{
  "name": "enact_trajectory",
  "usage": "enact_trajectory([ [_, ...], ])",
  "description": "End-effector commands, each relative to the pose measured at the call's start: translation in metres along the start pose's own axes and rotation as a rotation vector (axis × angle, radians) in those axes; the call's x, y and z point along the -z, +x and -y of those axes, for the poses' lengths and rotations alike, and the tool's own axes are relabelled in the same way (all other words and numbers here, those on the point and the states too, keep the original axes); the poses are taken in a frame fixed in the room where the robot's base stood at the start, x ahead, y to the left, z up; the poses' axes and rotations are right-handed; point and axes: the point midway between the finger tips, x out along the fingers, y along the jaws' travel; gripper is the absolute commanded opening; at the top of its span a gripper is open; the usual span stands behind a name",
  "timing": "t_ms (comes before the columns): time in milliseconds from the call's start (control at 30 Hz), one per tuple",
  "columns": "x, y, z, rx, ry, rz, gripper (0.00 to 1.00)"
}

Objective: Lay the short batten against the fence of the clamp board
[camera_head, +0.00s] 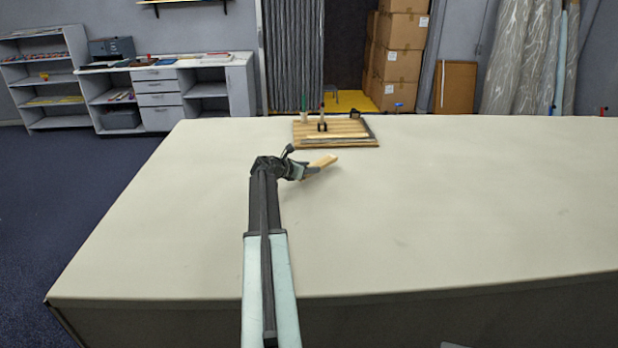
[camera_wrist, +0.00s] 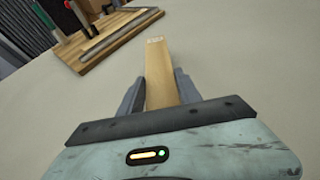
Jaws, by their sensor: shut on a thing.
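The short batten (camera_head: 324,161) is a light wooden strip held in my gripper (camera_head: 310,172), just on the near side of the clamp board. In the wrist view the batten (camera_wrist: 161,75) sticks out forward between the two fingers of my gripper (camera_wrist: 158,88), which is shut on it. Its back end is hidden by my gripper. The clamp board (camera_head: 345,128) is a wooden board near the far edge of the table, and it also shows at the upper left of the wrist view (camera_wrist: 112,22). A grey metal fence strip (camera_wrist: 122,33) runs along its near side. The batten is apart from the board.
Upright clamps with green (camera_wrist: 43,15) and dark handles stand on the board. The cloth table (camera_head: 430,210) is otherwise clear. Cardboard boxes (camera_head: 400,60), shelves (camera_head: 45,75) and rolled cloth (camera_head: 530,60) stand beyond the table.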

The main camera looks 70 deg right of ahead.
Motion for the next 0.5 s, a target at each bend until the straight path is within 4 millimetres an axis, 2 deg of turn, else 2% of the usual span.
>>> enact_trajectory([
  [133,0.006,0.002,0.000,0.000,0.000,0.000,0.00],
  [333,0.036,0.014,0.000,-0.001,0.000,0.000,0.00],
  [500,0.033,0.013,0.000,-0.001,0.000,0.000,0.00],
])
